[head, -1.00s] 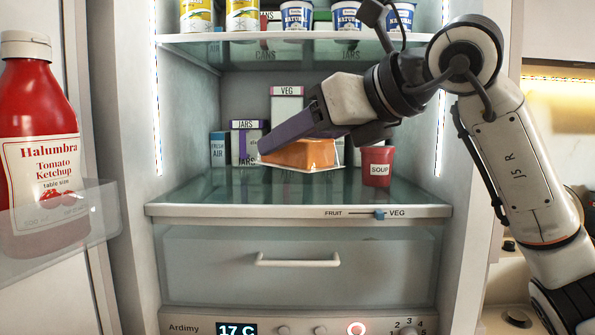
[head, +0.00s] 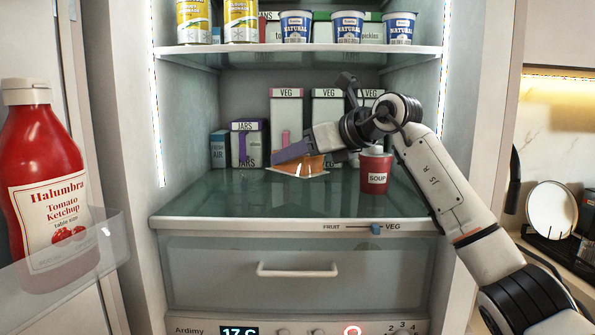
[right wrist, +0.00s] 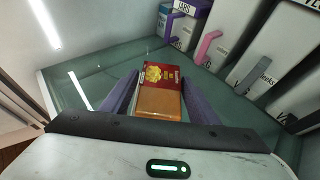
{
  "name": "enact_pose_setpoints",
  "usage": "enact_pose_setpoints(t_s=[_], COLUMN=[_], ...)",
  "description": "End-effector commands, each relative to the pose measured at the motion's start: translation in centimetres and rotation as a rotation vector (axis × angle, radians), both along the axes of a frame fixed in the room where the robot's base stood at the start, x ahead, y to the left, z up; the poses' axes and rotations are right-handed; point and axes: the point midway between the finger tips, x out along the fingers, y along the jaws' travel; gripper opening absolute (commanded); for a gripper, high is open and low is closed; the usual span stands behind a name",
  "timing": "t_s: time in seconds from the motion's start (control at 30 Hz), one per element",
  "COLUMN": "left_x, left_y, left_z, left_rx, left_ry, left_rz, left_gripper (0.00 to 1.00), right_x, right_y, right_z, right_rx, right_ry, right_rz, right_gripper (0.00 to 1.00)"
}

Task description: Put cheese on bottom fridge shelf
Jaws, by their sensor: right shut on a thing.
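The cheese (head: 309,167) is an orange block with a red and yellow label. It is low over or on the bottom fridge shelf (head: 230,205), toward the back; I cannot tell if it touches the glass. My right gripper (head: 283,157) is shut on it, with a purple finger along each side in the right wrist view, where the cheese (right wrist: 160,98) also shows between the fingers (right wrist: 158,92). The gripper partly hides the cheese in the head view. My left gripper is not in view.
A red soup cup (head: 376,172) stands right of the cheese. Several boxes marked JARS (head: 247,145) and VEG (head: 286,110) line the back. The upper shelf (head: 300,52) holds cans and tubs. A ketchup bottle (head: 45,190) sits in the door rack. The shelf's front left is clear.

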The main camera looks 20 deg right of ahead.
Motion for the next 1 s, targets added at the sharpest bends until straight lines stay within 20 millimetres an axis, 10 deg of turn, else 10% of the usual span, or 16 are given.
enact_pose_setpoints(t_s=[0.8,0.83,1.0], left_x=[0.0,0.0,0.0], left_y=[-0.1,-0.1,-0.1], left_z=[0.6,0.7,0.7], left_rx=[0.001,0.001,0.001], left_ry=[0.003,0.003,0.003], left_rz=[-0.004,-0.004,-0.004], left_gripper=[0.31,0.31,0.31], right_x=[0.3,0.3,0.3], right_y=[-0.1,-0.1,-0.1], right_z=[-4.7,-4.8,-4.8], right_rx=[0.003,0.002,0.002], right_ry=[-0.008,-0.004,-0.004], right_rz=[-0.001,-0.001,-0.001], right_gripper=[0.21,0.6,0.74])
